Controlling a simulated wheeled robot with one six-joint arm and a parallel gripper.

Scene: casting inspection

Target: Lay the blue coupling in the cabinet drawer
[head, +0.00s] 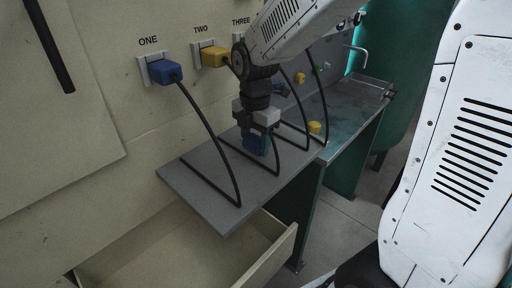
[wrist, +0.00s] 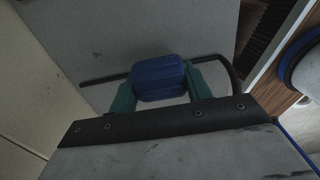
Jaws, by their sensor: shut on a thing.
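The blue coupling (wrist: 158,78) is a ribbed, rounded block between the two green fingers of my gripper (wrist: 160,86) in the wrist view. My gripper is shut on it. In the head view my gripper (head: 257,142) points down over the grey shelf (head: 195,172), and a bit of blue shows between its fingers. I cannot tell whether the coupling touches the shelf. The cabinet drawer (head: 272,258) is pulled open below and to the left of the gripper. Its visible inside looks empty, and part is cut off by the picture's lower edge.
A blue plug (head: 165,72) sits in the socket marked ONE, and a yellow plug (head: 213,56) in TWO. Several black cables loop down to the shelf around my gripper. A metal bench (head: 345,108) with a yellow knob-like part (head: 315,127) stands beyond. The shelf overhangs the drawer's back part.

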